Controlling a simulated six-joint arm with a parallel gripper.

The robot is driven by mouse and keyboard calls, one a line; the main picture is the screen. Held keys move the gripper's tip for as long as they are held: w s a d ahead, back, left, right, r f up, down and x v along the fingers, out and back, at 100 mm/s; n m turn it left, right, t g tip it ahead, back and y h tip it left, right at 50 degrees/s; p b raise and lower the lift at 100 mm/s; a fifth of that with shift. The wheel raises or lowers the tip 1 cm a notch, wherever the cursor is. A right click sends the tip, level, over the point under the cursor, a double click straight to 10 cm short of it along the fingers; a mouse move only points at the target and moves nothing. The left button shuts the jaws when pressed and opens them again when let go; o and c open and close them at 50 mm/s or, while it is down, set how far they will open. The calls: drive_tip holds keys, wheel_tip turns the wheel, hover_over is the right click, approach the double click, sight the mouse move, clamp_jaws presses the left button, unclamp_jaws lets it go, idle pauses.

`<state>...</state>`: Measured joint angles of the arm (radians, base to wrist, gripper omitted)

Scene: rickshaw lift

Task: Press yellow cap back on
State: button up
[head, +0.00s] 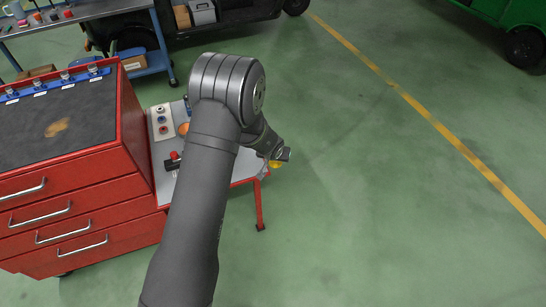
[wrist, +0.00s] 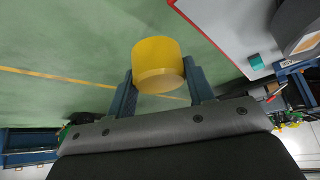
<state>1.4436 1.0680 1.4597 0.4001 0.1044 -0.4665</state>
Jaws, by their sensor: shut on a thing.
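The yellow cap (wrist: 158,62) is held between the two fingers of my gripper (wrist: 160,88) in the wrist view. Its round side and one flat end show. In the head view a bit of the yellow cap (head: 276,164) shows under my gripper (head: 278,158), just past the right edge of the grey side shelf. The cap hangs over the green floor, apart from the shelf. The part that the cap fits on cannot be made out; my arm hides much of the shelf.
The grey shelf (head: 159,148) joins a red drawer cabinet (head: 78,180). A white block with several knobs (head: 161,122) and a red-topped item (head: 173,160) stand on it. A blue workbench (head: 148,62) is behind. The floor to the right is clear.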

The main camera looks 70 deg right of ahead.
drive_tip(key=w+r+n+t, duration=0.1)
drive_tip(key=w+r+n, duration=0.1)
drive_tip(key=w, duration=0.8)
drive_tip(key=w+r+n+t+y, duration=0.1)
drive_tip(key=w+r+n, duration=0.1)
drive_tip(key=w, duration=0.8)
drive_tip(key=w+r+n+t, duration=0.1)
drive_tip(key=w+r+n, duration=0.2)
drive_tip(key=w, duration=0.8)
drive_tip(key=shift+d+r+y, duration=0.2)
drive_tip(key=shift+r+y, duration=0.2)
drive_tip(key=shift+r, duration=0.15)
drive_tip(key=shift+w, duration=0.15)
drive_tip(key=shift+f, duration=3.15)
drive_tip(key=shift+f, duration=0.15)
drive_tip(key=o, duration=1.6)
